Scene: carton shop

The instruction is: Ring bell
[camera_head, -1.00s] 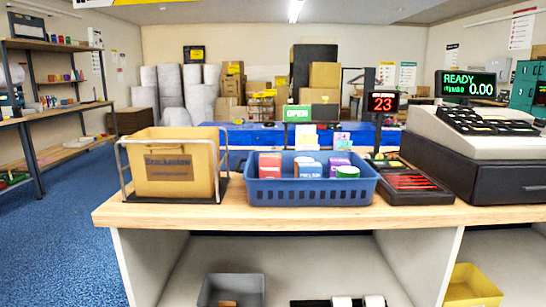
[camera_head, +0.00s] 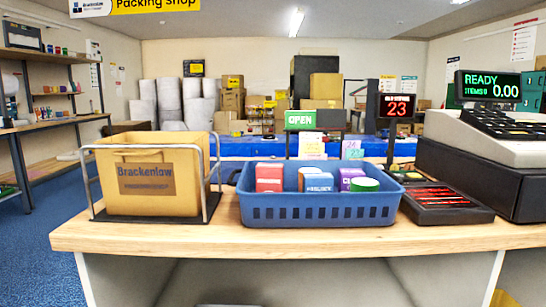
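I see no bell in the head view. The wooden counter (camera_head: 300,236) spans the front of the picture. On it stand a brown Brackenlow carton (camera_head: 150,205) in a metal frame at the left and a blue basket (camera_head: 318,212) with several small packages at the middle. Neither of my grippers is in view, and nothing shows whether they hold anything.
A dark card tray (camera_head: 445,203) and a cash register (camera_head: 490,150) stand at the counter's right. A green OPEN sign (camera_head: 300,120) and a red 23 display (camera_head: 397,106) rise behind the basket. Blue floor (camera_head: 35,250) is free at the left.

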